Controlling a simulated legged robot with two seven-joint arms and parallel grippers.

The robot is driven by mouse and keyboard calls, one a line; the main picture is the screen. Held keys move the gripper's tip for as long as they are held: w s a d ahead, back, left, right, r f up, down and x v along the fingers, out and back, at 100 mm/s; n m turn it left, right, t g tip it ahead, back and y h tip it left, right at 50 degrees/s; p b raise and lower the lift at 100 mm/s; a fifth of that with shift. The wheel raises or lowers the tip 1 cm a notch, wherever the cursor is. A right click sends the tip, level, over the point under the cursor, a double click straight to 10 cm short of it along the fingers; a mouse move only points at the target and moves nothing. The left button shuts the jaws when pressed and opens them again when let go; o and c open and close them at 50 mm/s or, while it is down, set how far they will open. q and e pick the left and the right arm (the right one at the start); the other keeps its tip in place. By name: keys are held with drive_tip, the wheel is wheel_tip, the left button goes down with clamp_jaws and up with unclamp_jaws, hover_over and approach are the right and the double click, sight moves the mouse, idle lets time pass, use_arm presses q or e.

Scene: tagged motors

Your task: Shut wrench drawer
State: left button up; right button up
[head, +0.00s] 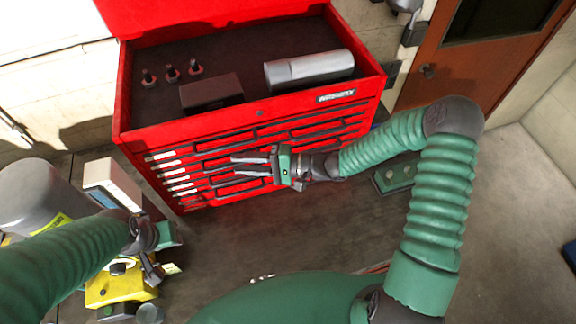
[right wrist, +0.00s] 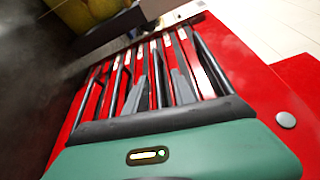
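The red tool chest (head: 225,140) stands at the back of the bench, its front lined with drawers (head: 235,135) that have dark handles and white labels on the left. The drawers also show in the right wrist view (right wrist: 150,75). I cannot tell which one is the wrench drawer or whether one stands slightly out. My right gripper (head: 236,165) is in front of the drawer fronts, fingers apart and pointing left, with nothing between them; contact with the chest is unclear. My left gripper (head: 154,268) is low at the left, near a yellow device, and its fingers are hard to read.
On the chest top lie a silver cylinder (head: 310,68), a dark box (head: 211,92) and several small bolt-like parts (head: 171,73). A yellow device (head: 112,285), a white-and-blue meter (head: 112,182) and a grey tank (head: 32,195) crowd the left. The bench before the chest (head: 270,235) is clear.

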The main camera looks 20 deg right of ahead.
drive_tip(key=b+v, duration=0.2)
drive_tip(key=v, duration=1.2)
drive_tip(key=shift+r+b, duration=0.2)
drive_tip(key=shift+b, duration=0.1)
